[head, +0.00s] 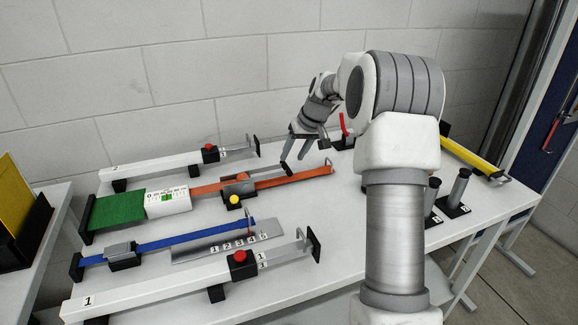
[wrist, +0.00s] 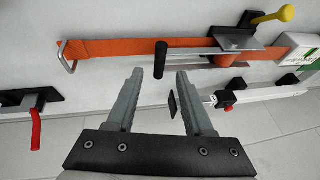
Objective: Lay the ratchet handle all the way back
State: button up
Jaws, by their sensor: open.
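The ratchet (head: 240,187) sits on the orange strap (head: 300,179), with a yellow knob (head: 234,200) on its near side. In the wrist view, its grey plate (wrist: 236,38) and yellow knob (wrist: 288,13) are at upper right. The handle's black grip (wrist: 160,60) lies crosswise at the end of a thin metal arm, out from the ratchet along the strap. In the head view the grip (head: 286,168) appears just below my gripper (head: 304,146). My gripper (wrist: 159,76) is open, fingertips on either side of the grip's lower end in the picture; contact and depth are unclear.
A metal hook (wrist: 68,58) ends the strap. A white beam with a red button (head: 209,148) lies behind the strap. A blue strap (head: 185,237) and numbered plate (head: 215,243) lie nearer. A red-handled clamp (wrist: 36,130) is beside my gripper.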

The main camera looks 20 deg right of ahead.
aim_at(287, 166)
jog(key=shift+x, duration=2.3)
grip_shut()
